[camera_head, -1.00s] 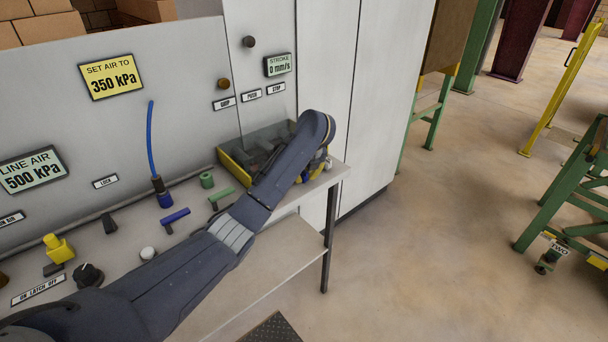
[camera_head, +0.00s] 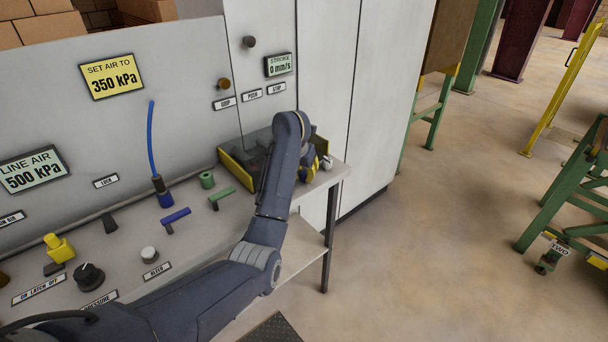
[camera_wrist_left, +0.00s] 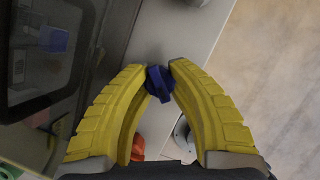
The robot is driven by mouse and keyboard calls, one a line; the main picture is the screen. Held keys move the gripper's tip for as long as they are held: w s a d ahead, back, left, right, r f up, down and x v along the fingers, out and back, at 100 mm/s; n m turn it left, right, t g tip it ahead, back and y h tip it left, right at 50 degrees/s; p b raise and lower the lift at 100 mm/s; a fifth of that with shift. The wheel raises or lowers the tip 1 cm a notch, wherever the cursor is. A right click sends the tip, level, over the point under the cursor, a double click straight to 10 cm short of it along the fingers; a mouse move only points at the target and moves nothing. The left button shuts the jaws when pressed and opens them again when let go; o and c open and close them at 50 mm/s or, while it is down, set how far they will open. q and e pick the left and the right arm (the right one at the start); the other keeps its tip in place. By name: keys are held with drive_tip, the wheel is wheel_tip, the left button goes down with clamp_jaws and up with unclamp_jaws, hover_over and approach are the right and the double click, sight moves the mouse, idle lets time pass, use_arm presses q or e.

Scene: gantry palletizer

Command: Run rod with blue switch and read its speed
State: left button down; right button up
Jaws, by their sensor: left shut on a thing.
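My left gripper (camera_wrist_left: 160,75) shows in the left wrist view with its two yellow fingers closed on a small dark blue piece, the blue switch (camera_wrist_left: 160,84), at their tips. In the head view the arm reaches to the right end of the bench, and its wrist hides most of the gripper (camera_head: 314,162) and the held piece. The stroke display (camera_head: 279,65) on the panel reads 0 mm/s. My right gripper is in neither view.
A yellow-edged bin (camera_head: 234,173) stands behind the arm. The bench holds a blue T-handle (camera_head: 175,215), a green T-handle (camera_head: 222,195), a blue hose fitting (camera_head: 164,196) and a black knob (camera_head: 89,276). Signs read 350 kPa and 500 kPa. Open floor lies right.

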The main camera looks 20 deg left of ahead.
use_arm(q)
drive_tip(key=shift+a+r+m+h, duration=0.1)
drive_tip(key=shift+m+h, duration=0.4)
drive_tip(key=shift+m, duration=0.9)
drive_tip(key=c, duration=1.1)
unclamp_jaws()
drive_tip(key=shift+o, duration=0.2)
drive_tip(key=n+y, duration=0.1)
drive_tip(key=n, duration=0.2)
drive_tip(key=n+y, duration=0.1)
drive_tip(key=n, duration=0.2)
drive_tip(key=shift+n+y, duration=0.3)
drive_tip(key=shift+n+g+y, duration=0.4)
drive_tip(key=shift+n+y, duration=0.4)
drive_tip(key=shift+n, duration=1.7)
drive_tip(key=shift+n, duration=0.3)
